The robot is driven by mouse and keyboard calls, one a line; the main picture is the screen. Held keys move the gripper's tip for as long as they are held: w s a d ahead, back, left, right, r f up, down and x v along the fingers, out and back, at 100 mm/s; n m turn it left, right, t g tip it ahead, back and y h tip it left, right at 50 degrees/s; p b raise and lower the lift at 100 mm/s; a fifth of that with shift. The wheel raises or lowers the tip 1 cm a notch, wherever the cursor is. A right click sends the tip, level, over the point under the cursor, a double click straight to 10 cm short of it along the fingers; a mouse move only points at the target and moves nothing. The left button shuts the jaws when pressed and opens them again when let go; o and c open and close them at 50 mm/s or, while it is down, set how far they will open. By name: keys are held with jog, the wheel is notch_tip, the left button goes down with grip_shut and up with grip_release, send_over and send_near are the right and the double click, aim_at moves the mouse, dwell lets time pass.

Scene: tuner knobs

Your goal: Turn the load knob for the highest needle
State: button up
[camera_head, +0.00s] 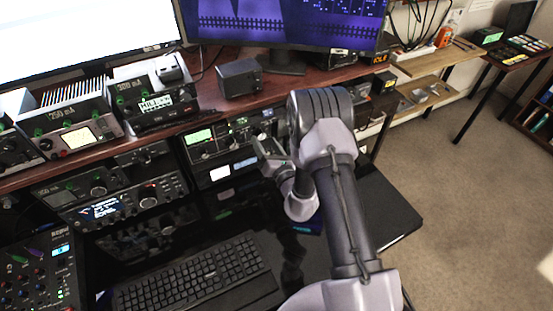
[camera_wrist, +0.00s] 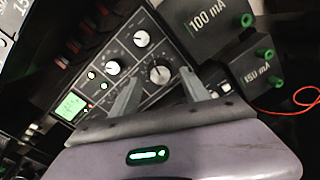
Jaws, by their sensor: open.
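Two more knobs sit on the same panel, one higher up (camera_wrist: 141,38) and one to the left (camera_wrist: 112,67). A lit green display (camera_wrist: 70,106) is at the panel's left. The knob labels are too small to read, so I cannot tell which is the load knob.
Dark boxes marked 100 mA (camera_wrist: 205,24) and 150 mA (camera_wrist: 252,69) with green terminals stand close by, beside a red cable (camera_wrist: 295,104). A keyboard (camera_head: 198,275) lies below. A cream-faced meter (camera_head: 77,137) stands on the upper shelf at left.

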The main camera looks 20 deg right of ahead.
jog(key=s+d+b, duration=0.1)
jog(key=s+d, duration=0.1)
jog(key=s, duration=1.3)
jog(key=shift+d+r, duration=0.15)
jog(key=shift+d, duration=0.05)
dwell(0.7)
